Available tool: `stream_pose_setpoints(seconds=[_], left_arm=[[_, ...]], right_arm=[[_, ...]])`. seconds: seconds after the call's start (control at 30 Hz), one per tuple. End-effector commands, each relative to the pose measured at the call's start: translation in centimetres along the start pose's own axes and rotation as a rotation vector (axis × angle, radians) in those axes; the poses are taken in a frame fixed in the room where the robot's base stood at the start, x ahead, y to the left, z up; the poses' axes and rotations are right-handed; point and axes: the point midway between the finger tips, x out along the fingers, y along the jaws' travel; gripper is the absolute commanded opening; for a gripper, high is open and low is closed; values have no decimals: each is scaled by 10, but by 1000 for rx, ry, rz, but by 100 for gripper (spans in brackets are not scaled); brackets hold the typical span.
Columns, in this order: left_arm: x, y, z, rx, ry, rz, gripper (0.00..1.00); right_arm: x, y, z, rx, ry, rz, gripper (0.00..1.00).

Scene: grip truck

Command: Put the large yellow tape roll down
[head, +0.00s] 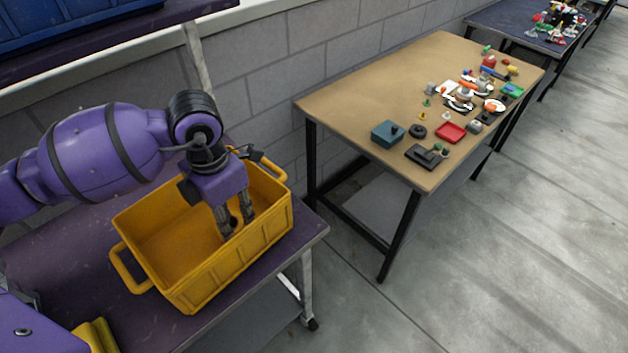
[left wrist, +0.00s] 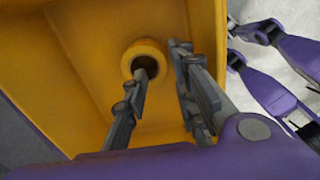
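The large yellow tape roll (left wrist: 155,50) is a thick yellow ring with a dark hole, low inside the yellow crate (head: 183,293). In the head view it is mostly hidden behind my fingers. My left gripper (head: 236,226) reaches down into the right part of the crate. In the left wrist view its two fingers (left wrist: 162,65) are apart, with a visible gap between the tips. One tip overlaps the roll's hole and the other is beside its outer edge. I see no clear squeeze on the roll.
The crate stands on a dark purple table (head: 75,238) and has a handle (head: 128,270) at its left end. Its left part looks empty. A tan workbench (head: 375,85) with several small parts stands to the right, across a gap of floor. A block wall (head: 290,65) is behind.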

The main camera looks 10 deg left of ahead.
Motion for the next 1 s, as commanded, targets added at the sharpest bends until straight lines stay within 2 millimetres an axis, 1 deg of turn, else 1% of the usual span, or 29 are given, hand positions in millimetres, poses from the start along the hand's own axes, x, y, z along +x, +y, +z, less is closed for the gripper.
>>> stream_pose_setpoints(seconds=[0.03,0.2,0.3,0.4,0.6,1.0], left_arm=[[-14,2,2,0,-6,5,25],[-49,1,1,0,-4,4,25],[-65,1,1,1,-3,3,25],[-76,0,1,1,-2,2,25],[-83,0,0,0,1,0,25],[-83,0,0,0,0,0,25]], right_arm=[[0,1,1,-3,-3,0,40],[0,3,4,-9,-8,0,40],[0,2,4,-9,-8,0,40],[0,2,4,-8,-8,0,40],[0,0,2,-2,-3,0,40],[0,-2,-2,8,3,0,40]])
